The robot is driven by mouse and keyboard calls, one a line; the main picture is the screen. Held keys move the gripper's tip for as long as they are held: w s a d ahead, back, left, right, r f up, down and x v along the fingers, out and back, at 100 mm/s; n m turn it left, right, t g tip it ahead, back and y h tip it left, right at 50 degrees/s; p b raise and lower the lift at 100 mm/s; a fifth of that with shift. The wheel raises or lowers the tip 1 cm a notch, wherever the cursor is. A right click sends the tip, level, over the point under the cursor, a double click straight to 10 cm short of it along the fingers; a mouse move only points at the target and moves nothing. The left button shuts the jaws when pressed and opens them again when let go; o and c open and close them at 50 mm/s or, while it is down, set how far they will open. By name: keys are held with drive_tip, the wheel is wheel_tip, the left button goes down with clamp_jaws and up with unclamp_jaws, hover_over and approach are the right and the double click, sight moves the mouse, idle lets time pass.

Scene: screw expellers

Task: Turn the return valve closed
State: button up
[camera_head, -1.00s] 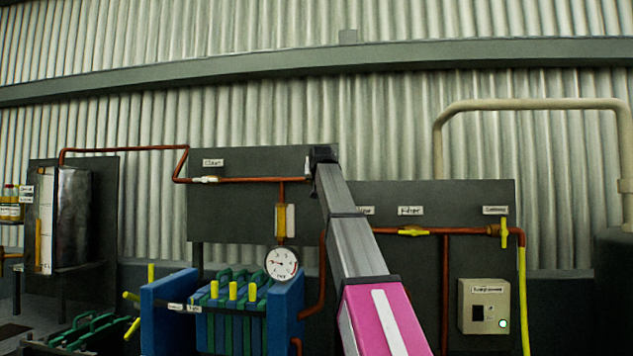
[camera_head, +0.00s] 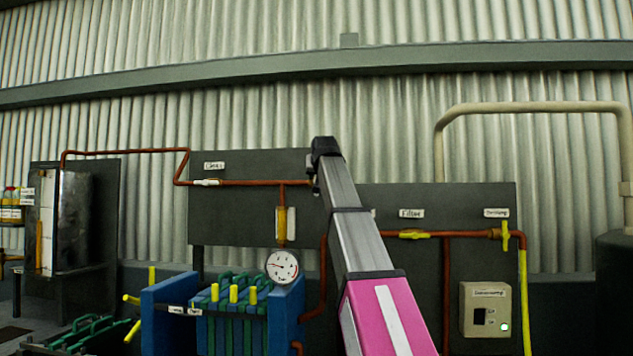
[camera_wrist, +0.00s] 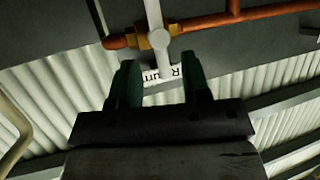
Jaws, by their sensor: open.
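In the wrist view, a valve with a white handle (camera_wrist: 154,14) and a brass body (camera_wrist: 158,39) sits on a copper pipe (camera_wrist: 205,22). The handle stands across the pipe. A white label (camera_wrist: 160,76) beside it is partly covered; only some letters show, so I take this as the return valve. My gripper (camera_wrist: 160,78) is open and empty. Its two dark fingers are apart, with the label in line between them and the handle just beyond the tips. In the head view, my arm's end (camera_head: 325,148) hides this valve.
Dark panels (camera_head: 255,222) carry other copper piping. A white-handled valve (camera_head: 207,182) is at left; yellow-handled valves (camera_head: 414,235) and (camera_head: 505,235) are at right. A gauge (camera_head: 282,266) stands above the blue press (camera_head: 165,315). A control box (camera_head: 486,309) is at lower right.

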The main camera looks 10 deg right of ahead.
drive_tip(key=v, duration=0.3)
drive_tip(key=shift+s+r, duration=0.15)
drive_tip(key=shift+s, duration=0.15)
wheel_tip(320, 180, down, 50)
drive_tip(key=g, duration=0.7)
drive_tip(key=s+f+g, duration=0.3)
drive_tip(key=s+f, duration=1)
drive_tip(key=f, duration=0.5)
drive_tip(key=s+f+g, duration=0.3)
drive_tip(key=s+f, duration=1.1)
drive_tip(key=f, duration=0.4)
drive_tip(key=shift+d+f+n+g, duration=0.3)
drive_tip(key=shift+n, duration=0.1)
drive_tip(key=shift+s, duration=0.1)
